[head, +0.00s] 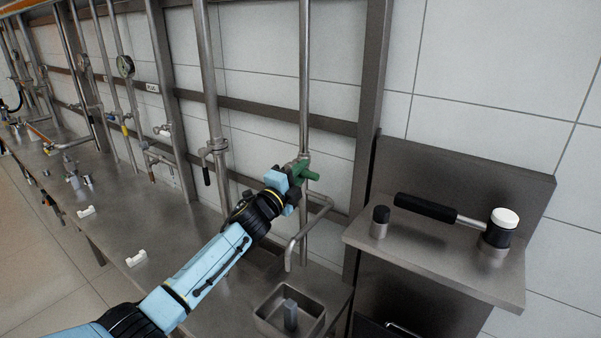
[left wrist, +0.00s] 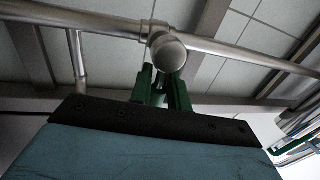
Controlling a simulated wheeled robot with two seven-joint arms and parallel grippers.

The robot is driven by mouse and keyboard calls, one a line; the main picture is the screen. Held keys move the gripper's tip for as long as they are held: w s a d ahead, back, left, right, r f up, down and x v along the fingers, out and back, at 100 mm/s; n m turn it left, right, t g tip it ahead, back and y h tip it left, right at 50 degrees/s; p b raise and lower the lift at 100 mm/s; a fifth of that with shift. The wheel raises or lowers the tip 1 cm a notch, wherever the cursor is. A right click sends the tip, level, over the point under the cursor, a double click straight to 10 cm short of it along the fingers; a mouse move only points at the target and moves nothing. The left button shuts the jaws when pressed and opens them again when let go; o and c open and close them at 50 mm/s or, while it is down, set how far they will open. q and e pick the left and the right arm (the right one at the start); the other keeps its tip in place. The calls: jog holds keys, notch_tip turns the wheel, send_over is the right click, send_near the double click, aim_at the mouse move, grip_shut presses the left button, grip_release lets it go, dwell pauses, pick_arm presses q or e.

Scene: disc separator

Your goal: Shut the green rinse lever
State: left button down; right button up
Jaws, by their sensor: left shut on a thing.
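The green rinse lever (head: 311,175) is on a valve on a vertical steel pipe, in the middle of the head view. Its rounded green end sticks out to the right past my gripper. My left gripper (head: 294,180) is at the lever and shut on it; the blue gripper body hides part of the lever and the valve. In the left wrist view, dark green parts (left wrist: 178,92) show below a round grey valve body (left wrist: 168,52); which are lever and which are fingers is hard to tell. My right gripper is not in view.
A bent spout (head: 303,240) hangs below the valve, above a small steel basin (head: 268,318) holding a grey block (head: 290,314). A shelf (head: 430,258) at right bears a black-handled mallet (head: 425,207) and a black-topped cylinder (head: 380,222). White brackets (head: 136,258) lie on the bench at left.

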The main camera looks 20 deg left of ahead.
pick_arm(q)
jog(key=c, duration=1.4)
grip_release()
jog(key=shift+s, duration=0.1)
jog(key=b+v, duration=0.1)
jog(key=v, duration=1.2)
jog(key=shift+s+a, duration=0.1)
jog(key=shift+f, duration=0.1)
